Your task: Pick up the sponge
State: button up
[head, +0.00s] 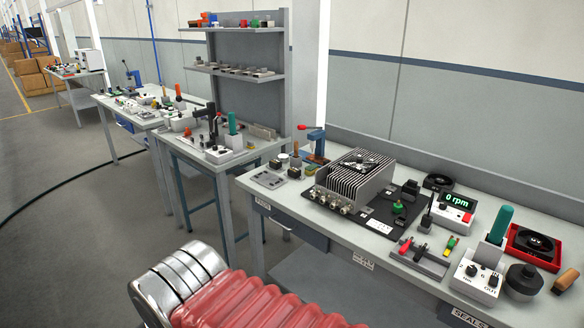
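I cannot make out a sponge anywhere in the head view. Many items on the benches are small, so I cannot tell whether one of them is a sponge. A small yellow, green and red piece (450,247) lies near the front of the nearest bench, but I cannot tell what it is. My gripper is not in view.
More benches and a shelf rack (245,62) stand behind. The floor (60,230) at left is clear except for a black cable (70,180).

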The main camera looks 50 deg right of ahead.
aim_at(310, 170)
jog(key=z, duration=0.25)
jog(key=i, duration=1.45)
jog(key=z, duration=0.95)
jog(key=i, duration=0.6)
jog(key=z, duration=0.75)
jog(key=i, duration=0.8)
jog(key=z, duration=0.4)
